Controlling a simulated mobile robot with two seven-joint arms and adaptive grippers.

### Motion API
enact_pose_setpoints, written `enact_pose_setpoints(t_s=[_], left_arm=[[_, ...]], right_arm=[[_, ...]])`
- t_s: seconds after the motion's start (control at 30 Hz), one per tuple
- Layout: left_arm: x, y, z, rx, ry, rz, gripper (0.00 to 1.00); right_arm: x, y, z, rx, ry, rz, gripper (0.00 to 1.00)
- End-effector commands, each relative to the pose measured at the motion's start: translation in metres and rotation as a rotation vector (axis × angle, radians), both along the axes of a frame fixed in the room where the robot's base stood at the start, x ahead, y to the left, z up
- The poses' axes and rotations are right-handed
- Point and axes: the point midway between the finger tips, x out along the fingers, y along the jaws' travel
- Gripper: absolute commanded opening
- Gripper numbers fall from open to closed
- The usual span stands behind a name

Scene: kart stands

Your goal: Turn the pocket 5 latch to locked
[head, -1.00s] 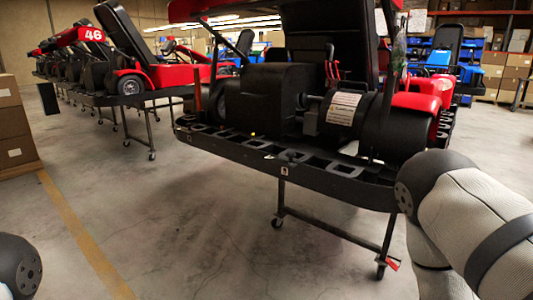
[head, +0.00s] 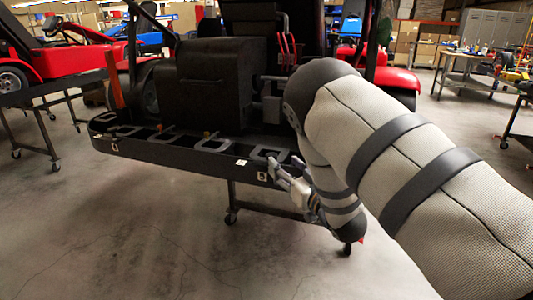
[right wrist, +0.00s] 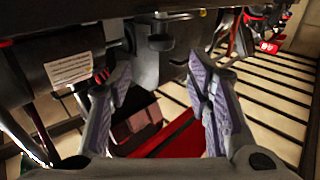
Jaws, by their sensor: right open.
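The black front rail (head: 200,158) of the kart stand runs across the head view, with pocket openings along its top and small white labels on its face. One label (head: 262,177) is just left of my right gripper; its number is too small to read. Small orange-yellow knobs, one of them here (head: 207,134), sit along the rail. I cannot tell which part is the pocket 5 latch. My right gripper (head: 279,177) is at the rail's front face, near its right part. The right wrist view shows its two fingers (right wrist: 160,85) apart with nothing held between them. My left gripper is out of view.
The kart's black body (head: 205,85) rises right behind the rail. My right arm hides the rail's right end. The concrete floor (head: 130,230) in front is clear. Another red kart (head: 75,65) stands at the left.

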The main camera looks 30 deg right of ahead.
Motion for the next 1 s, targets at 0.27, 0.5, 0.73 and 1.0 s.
enact_pose_setpoints(t_s=[0.27, 0.5, 0.73, 1.0], left_arm=[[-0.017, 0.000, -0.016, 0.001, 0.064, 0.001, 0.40], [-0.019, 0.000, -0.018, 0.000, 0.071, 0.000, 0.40], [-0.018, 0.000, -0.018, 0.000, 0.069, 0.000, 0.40], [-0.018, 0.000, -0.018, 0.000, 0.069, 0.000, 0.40]], right_arm=[[0.063, -0.004, -0.010, 0.000, 0.014, 0.001, 0.46], [0.079, -0.006, -0.006, 0.002, 0.009, -0.001, 0.46], [0.078, -0.006, -0.004, 0.002, 0.008, -0.001, 0.32], [0.078, -0.006, -0.005, 0.002, 0.008, -0.002, 0.00]])
